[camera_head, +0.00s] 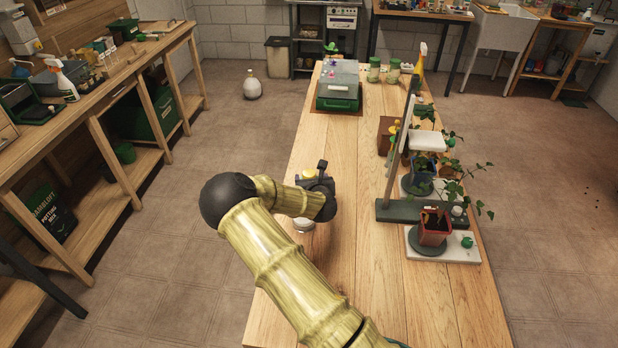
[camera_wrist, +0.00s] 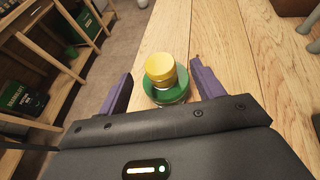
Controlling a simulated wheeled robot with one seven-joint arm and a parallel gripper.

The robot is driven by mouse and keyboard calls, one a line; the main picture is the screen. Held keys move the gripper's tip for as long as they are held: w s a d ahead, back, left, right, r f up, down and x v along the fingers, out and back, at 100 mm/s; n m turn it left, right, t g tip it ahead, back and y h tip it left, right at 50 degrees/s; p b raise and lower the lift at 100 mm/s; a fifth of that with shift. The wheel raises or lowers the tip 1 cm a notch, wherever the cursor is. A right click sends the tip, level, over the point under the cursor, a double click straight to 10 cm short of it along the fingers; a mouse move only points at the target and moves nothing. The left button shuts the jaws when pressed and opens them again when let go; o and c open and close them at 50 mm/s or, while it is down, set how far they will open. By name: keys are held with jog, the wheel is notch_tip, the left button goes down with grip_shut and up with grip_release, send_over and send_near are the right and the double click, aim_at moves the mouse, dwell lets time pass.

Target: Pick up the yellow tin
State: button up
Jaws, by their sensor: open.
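The yellow tin (camera_wrist: 160,67) shows in the wrist view, with a round yellow top and a narrower-looking shiny band under it. It appears to sit on or in a round green thing (camera_wrist: 172,96) on the wooden bench. My gripper (camera_wrist: 161,74) is open, with one purple-grey finger on each side of the tin and a visible gap to both. Nothing is held. In the head view my wrist (camera_head: 318,182) is over the left part of the bench, and its fingers are hidden. A small pale round thing (camera_head: 303,225) shows below my arm; I cannot tell what it is.
On the bench's right side stand a grey-based upright frame (camera_head: 399,211) and a potted seedling (camera_head: 433,228) on a white slab. A green-based box (camera_head: 338,90) and jars (camera_head: 374,70) are at the far end. The bench middle (camera_head: 365,200) is clear.

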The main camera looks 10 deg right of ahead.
aim_at(310, 176)
jog(key=shift+f+p+x, duration=0.1)
jog(key=shift+p+x, duration=0.25)
jog(key=shift+x, duration=0.95)
jog(key=shift+f+p+x, duration=0.15)
jog(key=shift+p+x, duration=0.2)
jog(key=shift+x, duration=0.95)
jog(key=shift+s+a, duration=0.1)
jog(key=c, duration=1.1)
